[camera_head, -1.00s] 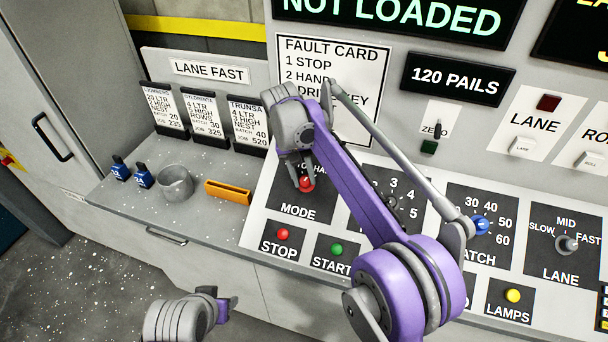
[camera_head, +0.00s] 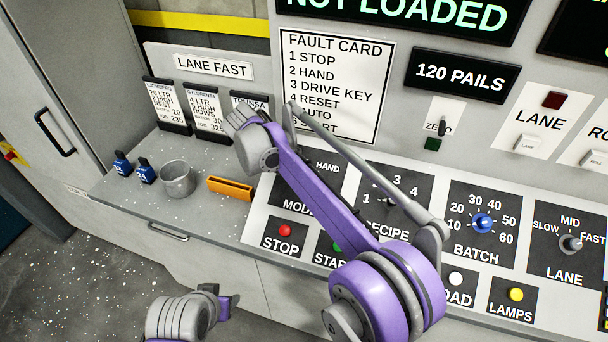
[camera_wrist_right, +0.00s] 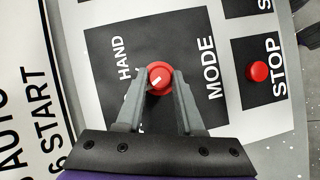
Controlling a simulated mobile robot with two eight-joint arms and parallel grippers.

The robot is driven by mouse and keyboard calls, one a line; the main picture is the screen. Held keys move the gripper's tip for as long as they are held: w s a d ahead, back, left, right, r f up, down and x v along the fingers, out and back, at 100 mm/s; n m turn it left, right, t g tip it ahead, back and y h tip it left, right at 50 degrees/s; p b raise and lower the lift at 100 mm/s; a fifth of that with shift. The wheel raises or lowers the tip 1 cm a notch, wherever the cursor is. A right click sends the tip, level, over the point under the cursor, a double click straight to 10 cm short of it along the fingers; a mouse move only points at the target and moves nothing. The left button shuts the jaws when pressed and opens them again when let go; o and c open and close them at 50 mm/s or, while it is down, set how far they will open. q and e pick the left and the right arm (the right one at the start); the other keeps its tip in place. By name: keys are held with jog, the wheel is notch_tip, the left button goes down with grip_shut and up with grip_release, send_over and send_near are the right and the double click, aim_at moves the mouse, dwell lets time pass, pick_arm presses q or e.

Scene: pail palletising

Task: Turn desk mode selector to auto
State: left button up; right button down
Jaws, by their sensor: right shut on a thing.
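The mode selector is a red knob (camera_wrist_right: 160,77) with a small white mark, on the black MODE plate (camera_wrist_right: 190,40). In the right wrist view the mark slants to the lower left, away from the HAND label and toward the side where a label is mostly hidden by a finger. My right gripper (camera_wrist_right: 160,88) is shut on the knob, one finger on each side. In the head view my right arm hides the knob and these fingers; part of the MODE plate (camera_head: 325,175) shows. My left gripper (camera_head: 228,305) is low at the left, away from the desk; its jaws are unclear.
The red STOP button (camera_head: 285,230) lies just below the MODE plate, and it also shows in the wrist view (camera_wrist_right: 259,71). The recipe and batch dials (camera_head: 482,223) lie to the right. An orange tray (camera_head: 230,188) and a grey cup (camera_head: 178,179) stand on the left ledge.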

jog(key=shift+n, duration=0.6)
jog(key=c, duration=0.5)
grip_release()
jog(key=v, duration=1.1)
jog(key=shift+s+a+f+p, duration=0.1)
jog(key=shift+s+f+p, duration=0.1)
jog(key=shift+s+p, duration=0.15)
